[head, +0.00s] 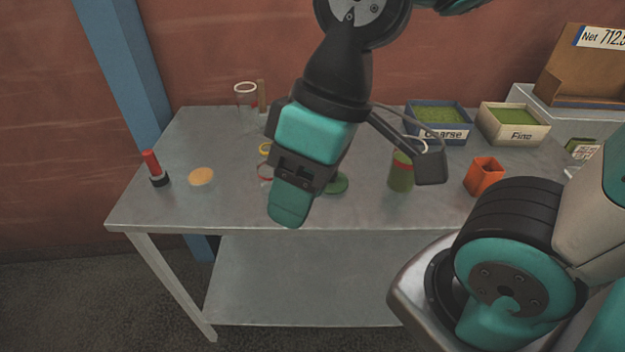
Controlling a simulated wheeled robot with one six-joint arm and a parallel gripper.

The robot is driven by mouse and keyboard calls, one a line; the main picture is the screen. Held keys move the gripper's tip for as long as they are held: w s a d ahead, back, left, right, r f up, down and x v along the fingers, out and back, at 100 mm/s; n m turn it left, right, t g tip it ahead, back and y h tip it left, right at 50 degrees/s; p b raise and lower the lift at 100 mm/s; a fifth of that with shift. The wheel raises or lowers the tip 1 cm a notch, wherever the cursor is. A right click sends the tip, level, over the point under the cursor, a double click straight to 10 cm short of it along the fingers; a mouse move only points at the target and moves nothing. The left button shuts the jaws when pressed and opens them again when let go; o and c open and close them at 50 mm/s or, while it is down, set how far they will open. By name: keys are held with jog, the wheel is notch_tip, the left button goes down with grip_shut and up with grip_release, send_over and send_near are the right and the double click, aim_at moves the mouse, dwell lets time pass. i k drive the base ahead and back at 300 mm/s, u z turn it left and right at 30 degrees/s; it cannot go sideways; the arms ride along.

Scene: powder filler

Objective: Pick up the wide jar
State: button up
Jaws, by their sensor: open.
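Several clear jars stand on the grey metal table (230,213). One jar with a pale rim (245,88) stands at the back left. Part of another clear container with yellow and red rings (265,172) shows behind my gripper, mostly hidden. I cannot tell for sure which is the wide jar. My gripper (290,205) hangs in front of the table's middle, pointing down. It is open and I see nothing held in it. Only one teal finger shows clearly.
A green disc (338,184) sits behind my gripper. An orange cup (484,176), the Coarse bin (443,134) and the Fine bin (520,135) stand right. A blue post (125,70) rises left.

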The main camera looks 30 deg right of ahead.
aim_at(400, 177)
jog(key=z, duration=1.05)
jog(key=k, duration=0.5)
jog(key=z, duration=2.3)
jog(key=i, duration=0.7)
jog(key=u, duration=1.75)
